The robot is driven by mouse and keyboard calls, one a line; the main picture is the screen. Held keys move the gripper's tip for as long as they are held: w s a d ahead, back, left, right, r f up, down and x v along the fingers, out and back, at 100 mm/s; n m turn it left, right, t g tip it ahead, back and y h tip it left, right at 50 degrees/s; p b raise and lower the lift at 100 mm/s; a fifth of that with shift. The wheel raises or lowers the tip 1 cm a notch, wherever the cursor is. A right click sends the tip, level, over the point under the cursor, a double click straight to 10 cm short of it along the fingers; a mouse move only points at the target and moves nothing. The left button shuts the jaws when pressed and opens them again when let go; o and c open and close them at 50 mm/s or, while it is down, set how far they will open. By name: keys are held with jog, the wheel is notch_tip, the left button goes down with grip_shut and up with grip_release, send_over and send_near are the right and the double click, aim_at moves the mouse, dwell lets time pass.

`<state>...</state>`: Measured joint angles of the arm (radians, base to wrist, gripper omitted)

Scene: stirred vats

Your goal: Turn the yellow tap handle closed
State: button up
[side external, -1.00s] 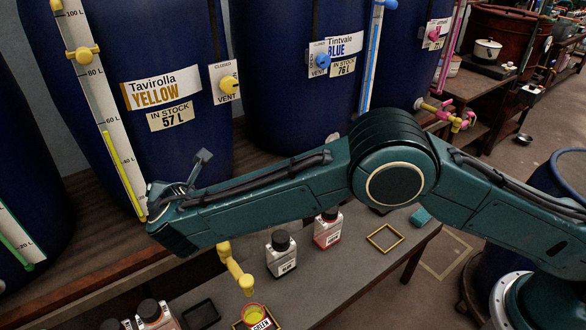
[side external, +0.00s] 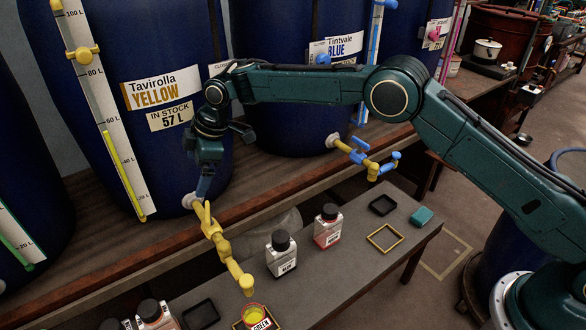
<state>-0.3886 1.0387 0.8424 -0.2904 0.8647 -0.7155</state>
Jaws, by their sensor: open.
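The yellow tap (side external: 222,247) sticks out from the lower front of the blue vat labelled Tavirolla YELLOW (side external: 70,110). Its yellow handle (side external: 206,214) stands up near the vat end of the tap. My gripper (side external: 204,192) points down just above the handle, close to it or touching; I cannot tell which. The jaws are open, though the gap between the fingers is hard to make out. A small cup (side external: 253,312) with yellow contents and a GREEN label stands below the spout.
A blue tap (side external: 365,157) juts out to the right, below the Tintvale BLUE vat (side external: 290,100). An empty yellow frame (side external: 385,237) lies farther right.

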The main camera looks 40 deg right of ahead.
aim_at(207, 210)
jog(key=d+r+m+g, duration=0.1)
jog(key=d+r+m, duration=0.1)
jog(key=d, duration=0.3)
jog(key=f, duration=0.4)
jog(key=shift+s+a+f, duration=0.1)
jog(key=shift+s+f, duration=0.1)
jog(key=shift+f, duration=0.2)
jog(key=shift+a+x, duration=0.15)
jog(key=shift+x, duration=3.25)
jog(key=shift+a+x, duration=0.15)
jog(key=shift+x, duration=3.25)
jog(key=shift+s, duration=0.15)
jog(key=c, duration=1)
